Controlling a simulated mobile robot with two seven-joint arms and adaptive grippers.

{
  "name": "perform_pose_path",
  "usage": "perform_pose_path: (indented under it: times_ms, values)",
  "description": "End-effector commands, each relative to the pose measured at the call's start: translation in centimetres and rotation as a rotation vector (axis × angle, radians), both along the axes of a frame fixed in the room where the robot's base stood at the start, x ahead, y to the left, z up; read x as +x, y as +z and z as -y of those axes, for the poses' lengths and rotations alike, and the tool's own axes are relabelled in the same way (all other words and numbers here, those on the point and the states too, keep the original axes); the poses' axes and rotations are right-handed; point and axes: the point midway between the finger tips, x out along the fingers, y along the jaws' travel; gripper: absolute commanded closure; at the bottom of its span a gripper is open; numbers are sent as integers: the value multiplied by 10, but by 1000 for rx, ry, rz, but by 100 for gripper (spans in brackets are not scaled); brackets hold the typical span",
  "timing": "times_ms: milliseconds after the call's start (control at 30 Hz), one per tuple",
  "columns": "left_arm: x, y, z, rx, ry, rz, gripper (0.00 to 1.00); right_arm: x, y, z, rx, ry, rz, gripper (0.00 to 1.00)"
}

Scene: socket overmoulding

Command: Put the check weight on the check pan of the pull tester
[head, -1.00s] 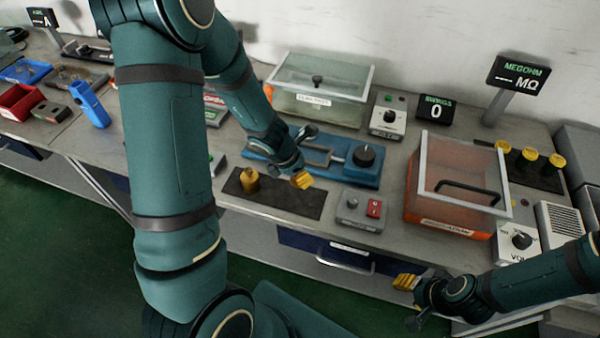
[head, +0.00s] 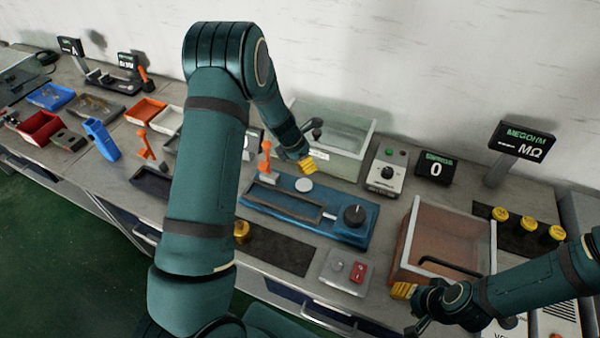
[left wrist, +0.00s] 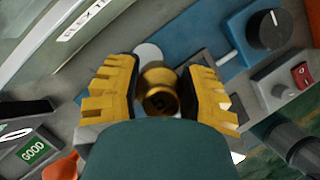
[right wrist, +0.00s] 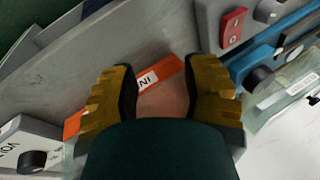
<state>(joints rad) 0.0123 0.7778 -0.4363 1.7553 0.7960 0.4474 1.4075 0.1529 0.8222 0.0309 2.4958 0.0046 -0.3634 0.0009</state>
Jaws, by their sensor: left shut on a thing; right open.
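My left gripper (head: 308,164) is shut on a brass check weight, which shows between its yellow fingers in the left wrist view (left wrist: 158,88). The pull tester (head: 345,228) is a blue base with a black knob. Its pale round check pan (head: 303,185) lies just below the left gripper in the head view, and beside the weight in the left wrist view (left wrist: 148,54). Whether weight and pan touch, I cannot tell. My right gripper (head: 403,291) is open and empty, by the front of the orange-based box (head: 440,245).
Another brass piece (head: 242,232) stands on the dark mat (head: 278,250) in front of the tester. A clear-walled box (head: 345,160) stands behind it. A small control box with a red switch (head: 345,272) is in front. An orange upright (head: 265,160) stands left of the left gripper.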

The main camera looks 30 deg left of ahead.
Motion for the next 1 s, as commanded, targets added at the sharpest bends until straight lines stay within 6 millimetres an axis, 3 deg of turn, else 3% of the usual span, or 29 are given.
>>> perform_pose_path:
  times_ms: [167, 500, 767, 1000]
  values:
    - [12, -1, 0, 8, -23, -10, 100, 0, 7, 1, 1, -1, 0, 53]
    - [12, -53, 0, 7, -24, -12, 100, 0, 0, 0, 0, -1, 0, 53]
    - [13, -70, 0, 7, -25, -11, 100, 0, -1, 0, 0, -1, 0, 53]
    - [12, -98, 0, 8, -25, -12, 100, 0, -4, 0, -1, -1, -1, 53]
